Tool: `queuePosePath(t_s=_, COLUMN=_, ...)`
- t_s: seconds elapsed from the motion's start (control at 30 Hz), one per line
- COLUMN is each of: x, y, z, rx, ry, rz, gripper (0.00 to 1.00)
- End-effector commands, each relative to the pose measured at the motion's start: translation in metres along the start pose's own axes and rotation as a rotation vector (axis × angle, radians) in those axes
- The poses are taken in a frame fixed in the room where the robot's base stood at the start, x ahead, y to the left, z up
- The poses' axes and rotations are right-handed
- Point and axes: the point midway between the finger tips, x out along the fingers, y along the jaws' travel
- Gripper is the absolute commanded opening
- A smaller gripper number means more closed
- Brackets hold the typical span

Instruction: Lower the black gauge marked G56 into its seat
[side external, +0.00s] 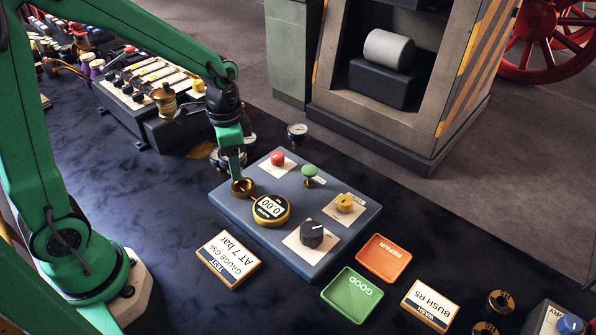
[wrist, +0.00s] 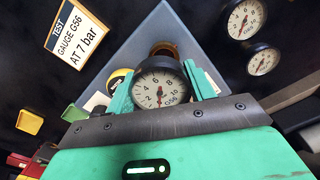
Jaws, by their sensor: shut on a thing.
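The black gauge G56 (wrist: 158,85) has a white dial and sits between the green fingers of my gripper (wrist: 162,92) in the wrist view, its face toward the camera. In the side view my gripper (side external: 235,172) is over the left part of the blue-grey test plate (side external: 283,160); its fingers partly hide the gauge there. The seat, a brass cup (side external: 242,187), is on the plate just below the fingertips. Part of a brass rim (wrist: 163,48) shows behind the gauge in the wrist view. Whether gauge and seat touch is not clear.
A round 0.00 display (side external: 270,209) is close beside the seat. A red button (side external: 278,158), green button (side external: 309,171), yellow knob (side external: 345,202) and black knob (side external: 312,234) stand on the plate. A test card (side external: 229,258) lies in front; another gauge (side external: 298,131) lies behind.

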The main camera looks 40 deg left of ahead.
Motion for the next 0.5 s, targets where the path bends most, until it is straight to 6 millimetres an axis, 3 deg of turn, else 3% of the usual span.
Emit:
queuePosePath(t_s=0.17, x=0.0026, y=-0.0035, z=-0.012, rx=0.0, ry=0.0, rz=0.0, gripper=0.26)
queuePosePath(t_s=0.5, x=0.0055, y=-0.0038, z=-0.0129, rx=0.0, ry=-0.001, rz=0.0, gripper=0.26)
